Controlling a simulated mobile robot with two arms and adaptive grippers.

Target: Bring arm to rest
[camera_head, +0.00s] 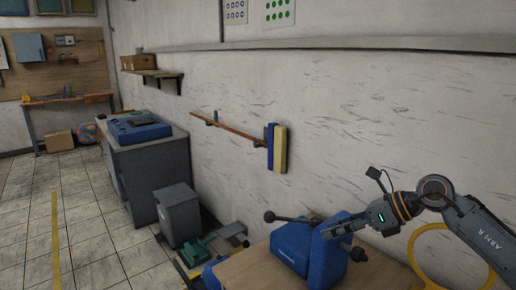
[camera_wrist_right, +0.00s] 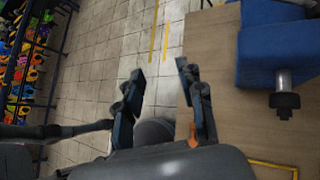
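My right gripper (camera_head: 340,229) is at the lower right of the head view, in front of a blue machine (camera_head: 296,247) on a wooden table. In the right wrist view the right gripper (camera_wrist_right: 161,70) shows its two fingers apart, with nothing between them but the floor behind. The blue machine shows at the upper right of that view (camera_wrist_right: 270,50), apart from the fingers. My left gripper is in neither view.
The wooden table (camera_head: 245,271) has a yellow ring (camera_head: 413,262) near my right arm. A grey cabinet (camera_head: 150,165) and a grey bin (camera_head: 178,213) stand along the wall. A broom (camera_head: 235,128) hangs there. Tiled floor (camera_head: 85,225) at the left is clear.

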